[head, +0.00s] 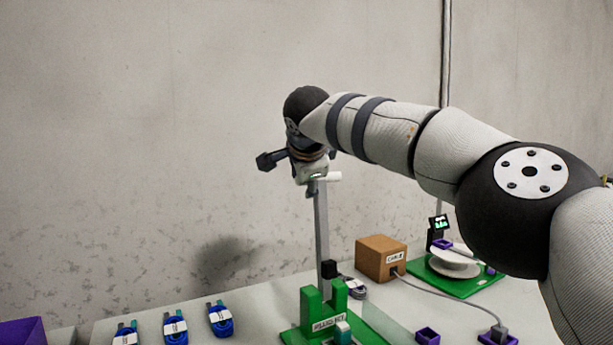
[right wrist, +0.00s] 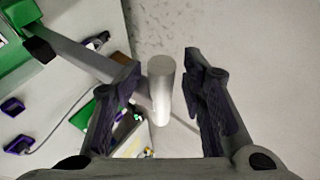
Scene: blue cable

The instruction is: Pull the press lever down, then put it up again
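The green press (head: 313,310) stands on the table in the lower middle of the head view, with a label on its front. Its grey lever (head: 321,225) stands nearly upright, with a pale handle (head: 329,176) at the top. My right gripper (head: 311,171) is at the top of the lever. In the right wrist view, the handle (right wrist: 161,95) is between the open fingers of my right gripper (right wrist: 165,70). The right finger is clearly apart from it; the left finger is close, and contact cannot be told. My left gripper is not in view.
Several blue cable bundles (head: 175,328) lie at the front left. A brown box (head: 381,258) with a cable stands right of the press. A white spool (head: 454,263) sits on a green plate (head: 478,284) farther right. A purple bin (head: 22,332) is at the lower left.

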